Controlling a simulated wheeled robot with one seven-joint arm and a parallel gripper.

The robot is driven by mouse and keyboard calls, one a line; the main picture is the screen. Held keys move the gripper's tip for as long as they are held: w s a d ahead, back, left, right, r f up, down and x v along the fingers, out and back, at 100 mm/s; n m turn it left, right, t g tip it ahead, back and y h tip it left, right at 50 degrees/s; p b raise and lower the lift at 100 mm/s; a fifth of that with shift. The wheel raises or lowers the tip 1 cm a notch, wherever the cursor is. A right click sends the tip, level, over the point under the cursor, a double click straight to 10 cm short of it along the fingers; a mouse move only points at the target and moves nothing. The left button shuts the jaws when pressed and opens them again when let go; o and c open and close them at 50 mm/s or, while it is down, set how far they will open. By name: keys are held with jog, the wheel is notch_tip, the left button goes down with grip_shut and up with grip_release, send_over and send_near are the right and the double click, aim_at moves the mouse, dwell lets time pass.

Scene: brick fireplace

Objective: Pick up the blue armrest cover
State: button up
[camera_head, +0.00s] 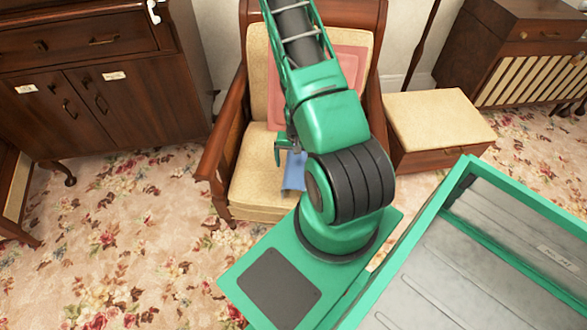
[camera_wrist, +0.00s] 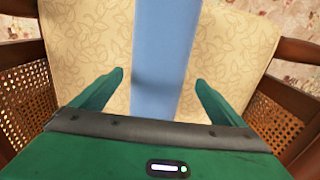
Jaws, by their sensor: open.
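The blue armrest cover (camera_head: 294,172) lies on the cream seat of a wooden armchair (camera_head: 258,185), partly hidden behind my arm in the head view. In the wrist view the cover (camera_wrist: 163,60) is a long light-blue strip running from the top edge down between my fingers. My gripper (camera_wrist: 150,80) is open, with one green finger on each side of the strip and a gap on both sides. In the head view my gripper (camera_head: 284,150) is small and partly hidden over the seat. I cannot tell how far it is above the cover.
A pink cushion (camera_head: 345,65) leans on the chair back. Wooden armrests with cane sides (camera_wrist: 285,100) flank the seat. A cream-topped wooden box (camera_head: 438,118) stands right of the chair, and a dark cabinet (camera_head: 95,75) stands at left. Floral carpet (camera_head: 120,235) is clear at front left.

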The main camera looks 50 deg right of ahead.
jog(key=shift+w+d+f, duration=0.1)
jog(key=shift+d+f, duration=0.05)
jog(key=shift+f, duration=1.35)
jog(key=shift+d+f, duration=0.15)
jog(key=shift+f, duration=1.3)
jog(key=c, duration=1.2)
